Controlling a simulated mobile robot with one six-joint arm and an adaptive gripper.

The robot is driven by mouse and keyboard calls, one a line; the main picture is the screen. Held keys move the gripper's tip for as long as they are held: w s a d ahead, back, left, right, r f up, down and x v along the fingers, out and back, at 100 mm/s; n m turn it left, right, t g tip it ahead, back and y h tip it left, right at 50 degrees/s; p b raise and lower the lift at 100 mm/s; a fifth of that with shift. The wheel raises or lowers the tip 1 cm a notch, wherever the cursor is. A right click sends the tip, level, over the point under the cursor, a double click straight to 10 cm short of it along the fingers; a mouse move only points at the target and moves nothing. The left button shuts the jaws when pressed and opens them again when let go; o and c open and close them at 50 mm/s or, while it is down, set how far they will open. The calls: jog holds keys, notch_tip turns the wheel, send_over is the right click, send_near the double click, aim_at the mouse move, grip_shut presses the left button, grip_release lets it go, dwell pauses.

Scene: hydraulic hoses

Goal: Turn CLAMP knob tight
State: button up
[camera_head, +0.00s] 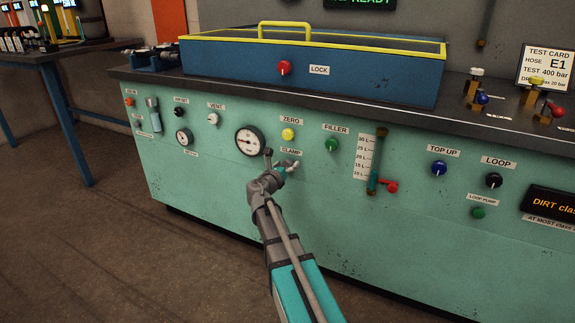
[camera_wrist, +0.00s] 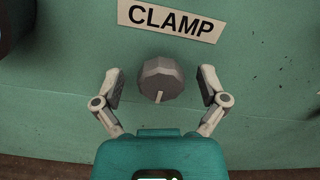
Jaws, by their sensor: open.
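The CLAMP knob (camera_wrist: 160,79) is a grey faceted knob on the green panel, just below the CLAMP label (camera_wrist: 171,17). A pale mark on it points down in the wrist view. My gripper (camera_wrist: 160,90) is open, with one finger to the left and one to the right of the knob. A gap shows on each side, so the fingers do not touch it in this view. In the head view my gripper (camera_head: 283,169) is at the panel below the CLAMP label (camera_head: 291,153), and the knob is hidden behind it.
A pressure gauge (camera_head: 250,141) is left of my gripper. The yellow ZERO knob (camera_head: 288,134) is above it and the green FILLER knob (camera_head: 332,144) to the right. A sight tube (camera_head: 376,165) with a red valve handle (camera_head: 391,187) stands farther right. The lower panel is bare.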

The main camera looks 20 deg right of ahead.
jog(key=shift+w+d, duration=0.15)
jog(key=c, duration=1.1)
jog(key=shift+c, duration=0.2)
